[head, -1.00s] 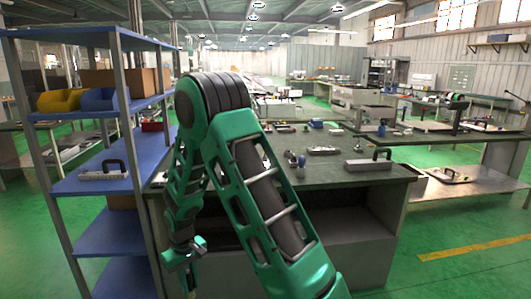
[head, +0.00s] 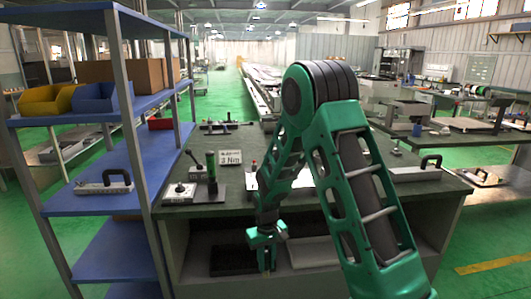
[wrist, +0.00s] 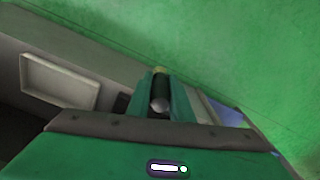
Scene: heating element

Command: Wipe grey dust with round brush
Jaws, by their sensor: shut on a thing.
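My gripper (head: 268,262) hangs low in front of the bench in the head view, below the bench top's level. In the wrist view my gripper (wrist: 160,95) is shut on a slim dark cylinder with a rounded silver end and a yellowish tip, probably the round brush (wrist: 161,92). Its bristles cannot be made out. I cannot make out any grey dust in either view. The dark bench top (head: 210,208) lies behind my arm, which hides its middle.
A blue shelf unit (head: 100,204) stands close on the left, with bins and boxes. On the bench are a green-handled upright tool (head: 212,178), a "3 Nm" sign (head: 230,158), a small knobbed box (head: 179,192) and a black-handled tool (head: 416,173).

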